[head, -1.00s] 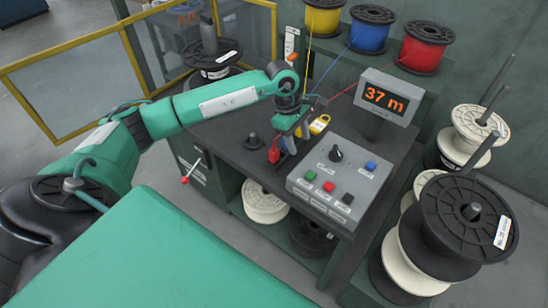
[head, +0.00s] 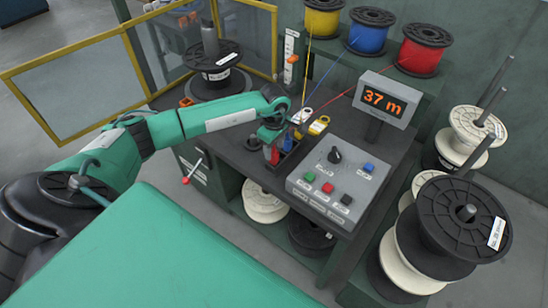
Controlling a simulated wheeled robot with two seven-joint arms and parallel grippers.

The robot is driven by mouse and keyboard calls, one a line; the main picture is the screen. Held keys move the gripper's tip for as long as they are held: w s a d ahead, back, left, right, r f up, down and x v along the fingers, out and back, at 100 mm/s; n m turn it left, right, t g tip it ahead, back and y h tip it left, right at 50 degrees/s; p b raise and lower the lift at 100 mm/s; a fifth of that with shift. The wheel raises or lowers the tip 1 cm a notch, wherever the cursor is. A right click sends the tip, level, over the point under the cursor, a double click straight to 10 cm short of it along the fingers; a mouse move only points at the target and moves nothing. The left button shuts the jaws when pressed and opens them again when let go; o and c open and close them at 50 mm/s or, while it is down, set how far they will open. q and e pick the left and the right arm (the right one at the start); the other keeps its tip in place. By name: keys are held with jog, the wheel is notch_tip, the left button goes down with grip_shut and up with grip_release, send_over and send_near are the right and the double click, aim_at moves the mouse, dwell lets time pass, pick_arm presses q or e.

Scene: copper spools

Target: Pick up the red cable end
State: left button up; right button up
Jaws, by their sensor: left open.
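A thin red cable (head: 342,96) runs from the red spool (head: 424,49) down left towards the bench. Its free end is not clearly visible; my gripper and small parts crowd that spot. I cannot tell whether the red piece is the cable's end. My left gripper (head: 271,146) is open, pointing down right at the red piece; contact cannot be made out. My right gripper is out of view.
A grey control box (head: 333,182) with buttons and a knob sits close right of my gripper. White (head: 303,115) and yellow (head: 320,125) small items lie behind. A display (head: 384,98) reads 37 m. A black spool (head: 214,77) stands at the bench's left back.

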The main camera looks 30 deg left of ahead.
aim_at(274, 152)
pick_arm(q)
jog(key=shift+a+f+p, duration=0.1)
jog(key=shift+f+p, duration=0.3)
jog(key=shift+f, duration=1.5)
jog(key=c, duration=1.1)
jog(key=shift+r, duration=0.1)
